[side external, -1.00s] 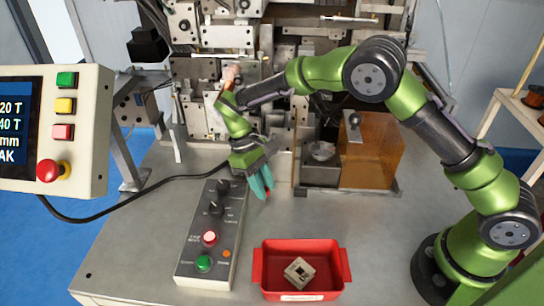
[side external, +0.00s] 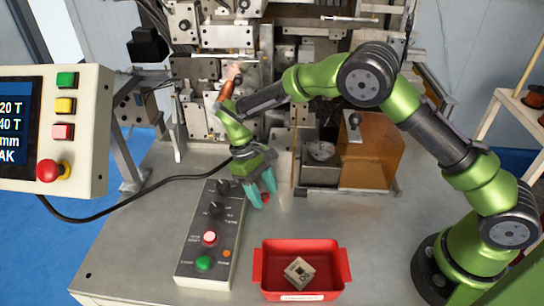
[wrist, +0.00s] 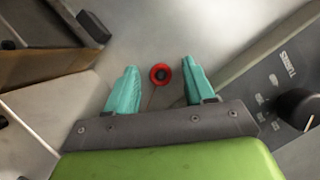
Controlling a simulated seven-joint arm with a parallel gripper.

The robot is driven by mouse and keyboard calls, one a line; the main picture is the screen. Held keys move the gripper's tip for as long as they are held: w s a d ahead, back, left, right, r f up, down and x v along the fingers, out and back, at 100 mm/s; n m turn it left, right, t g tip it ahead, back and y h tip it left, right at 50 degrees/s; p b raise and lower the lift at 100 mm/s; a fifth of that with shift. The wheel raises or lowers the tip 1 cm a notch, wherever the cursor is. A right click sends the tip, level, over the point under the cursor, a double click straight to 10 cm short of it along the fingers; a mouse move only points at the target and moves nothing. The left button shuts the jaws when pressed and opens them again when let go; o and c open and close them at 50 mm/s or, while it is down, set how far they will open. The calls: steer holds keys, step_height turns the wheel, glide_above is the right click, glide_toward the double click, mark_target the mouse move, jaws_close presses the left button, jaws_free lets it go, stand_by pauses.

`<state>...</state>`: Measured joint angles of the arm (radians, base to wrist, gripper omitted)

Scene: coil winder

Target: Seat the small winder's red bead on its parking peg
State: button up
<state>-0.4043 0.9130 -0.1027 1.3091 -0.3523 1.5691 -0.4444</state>
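The red bead (wrist: 160,74) shows in the wrist view as a small red ring with a dark centre, between and slightly beyond my fingertips. A thin line runs from it toward my gripper. In the side view only a small red spot of the bead (side external: 266,198) shows by the fingertips. My gripper (wrist: 158,76) is open, its two teal fingers standing on either side of the bead with a gap to each. It also shows in the side view (side external: 261,194), low over the table, pointing down. I cannot make out the parking peg separately.
A control box (side external: 211,235) with knobs and buttons stands close left of my gripper. A red tray (side external: 258,268) holding a small block is in front. A metal block with an amber cover (side external: 372,150) stands right. The winder machinery rises behind.

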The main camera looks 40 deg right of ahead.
steer(key=shift+r, duration=0.1)
steer(key=v, duration=1.6)
steer(key=shift+w+r, duration=0.25)
steer(key=shift+w, duration=0.05)
